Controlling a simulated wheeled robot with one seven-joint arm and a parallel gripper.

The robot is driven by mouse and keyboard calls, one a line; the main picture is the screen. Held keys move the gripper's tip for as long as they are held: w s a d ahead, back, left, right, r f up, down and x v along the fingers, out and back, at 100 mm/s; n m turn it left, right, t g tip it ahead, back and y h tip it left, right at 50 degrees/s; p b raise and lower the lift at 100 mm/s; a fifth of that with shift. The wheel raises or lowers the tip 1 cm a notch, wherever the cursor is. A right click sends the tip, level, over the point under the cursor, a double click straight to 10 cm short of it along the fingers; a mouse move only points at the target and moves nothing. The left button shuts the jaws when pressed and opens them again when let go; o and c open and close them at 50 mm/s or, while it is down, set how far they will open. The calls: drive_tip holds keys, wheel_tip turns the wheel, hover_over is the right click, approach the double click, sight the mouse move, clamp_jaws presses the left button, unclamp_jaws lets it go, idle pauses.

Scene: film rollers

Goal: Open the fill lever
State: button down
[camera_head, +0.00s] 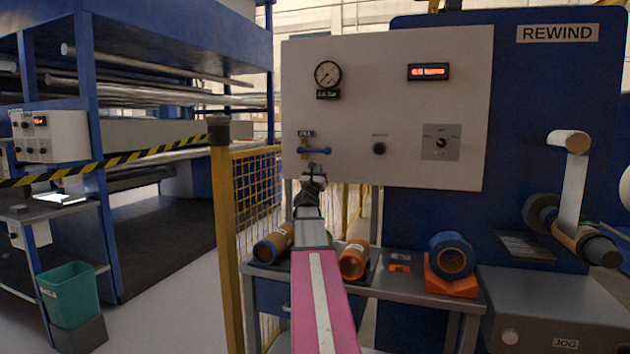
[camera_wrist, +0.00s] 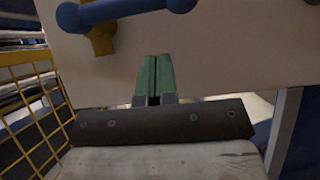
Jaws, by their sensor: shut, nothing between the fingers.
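The fill lever (camera_head: 313,150) is a blue bar with rounded ends, mounted at the lower left of the pale control panel (camera_head: 400,90). It lies about horizontal under a small blue label. In the wrist view the blue lever (camera_wrist: 125,11) crosses the top left, in front of a yellow fitting (camera_wrist: 101,38). My gripper (camera_wrist: 154,60) shows green fingers pressed together, with nothing between them. It is below and to the right of the lever in the wrist view, apart from it. In the head view my gripper (camera_head: 315,172) is just below the lever, partly hidden by my wrist.
A round gauge (camera_head: 328,75), a red display (camera_head: 428,72), a black knob (camera_head: 379,148) and a rotary switch (camera_head: 441,142) are on the panel. A yellow mesh fence (camera_head: 255,190) stands left.

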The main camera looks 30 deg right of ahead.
sight(314, 151)
drive_tip(key=shift+w+d+r, duration=0.15)
drive_tip(key=shift+d+r, duration=0.05)
drive_tip(key=shift+r, duration=0.85)
drive_tip(key=shift+w+d+r, duration=0.15)
drive_tip(key=shift+d+r, duration=0.05)
drive_tip(key=shift+r, duration=0.8)
